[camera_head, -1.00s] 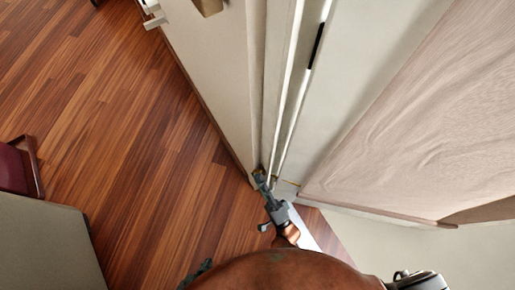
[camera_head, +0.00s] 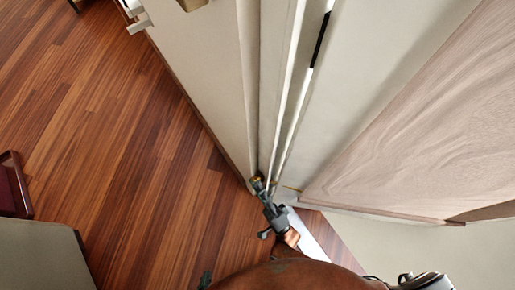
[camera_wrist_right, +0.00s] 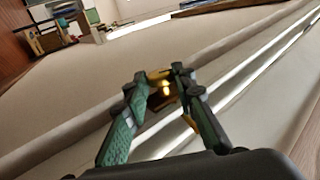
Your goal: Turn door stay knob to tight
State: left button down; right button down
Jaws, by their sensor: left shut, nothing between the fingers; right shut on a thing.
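The door stay knob (camera_head: 257,179) is a small brass-coloured piece low at the edge of the cream door panel (camera_head: 205,70). It also shows in the right wrist view (camera_wrist_right: 165,88), between the green-and-dark fingers. My right gripper (camera_head: 259,184) is shut on the knob, reaching it from below in the head view; its fingers (camera_wrist_right: 160,84) hide part of it. My left gripper (camera_head: 205,280) shows only as a small dark green tip at the bottom of the head view, shut and away from the knob. The knob's markings cannot be read.
A pale wood panel (camera_head: 430,120) stands to the right, beyond a white frame strip. A maroon-seated chair (camera_head: 12,190) and a grey-beige block (camera_head: 40,258) are at the left. The wooden floor (camera_head: 120,150) between them and the door is clear.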

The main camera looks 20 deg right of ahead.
jog(key=c, duration=1.6)
grip_release()
jog(key=s+d+r+g+h+p, duration=0.2)
jog(key=s+g+p, duration=0.55)
jog(key=p, duration=1.25)
pick_arm(q)
jog(key=w+r+t+p, duration=0.1)
jog(key=w+r+p, duration=0.1)
jog(key=r, duration=1)
jog(key=w+r+t+p, duration=0.1)
jog(key=w+r+p, duration=0.2)
jog(key=r, duration=0.9)
jog(key=w+r+t+p, duration=0.1)
jog(key=w+r+p, duration=0.2)
jog(key=r, duration=0.9)
jog(key=shift+r+m+t+p, duration=0.3)
jog(key=shift+p, duration=0.05)
pick_arm(e)
jog(key=shift+s+d+f+n+g+h, duration=0.55)
jog(key=shift+s+d+f+n+g, duration=1.1)
jog(key=shift+s+d+f, duration=1.25)
jog(key=shift+s+d+f+n+g+h, duration=0.6)
jog(key=shift+s+d+f+n+g, duration=0.7)
jog(key=shift+s+d+f+n, duration=1.55)
jog(key=shift+s+d+f+n+g+h, duration=0.75)
jog(key=shift+s+d+f+g, duration=1.05)
jog(key=shift+s+f, duration=2.1)
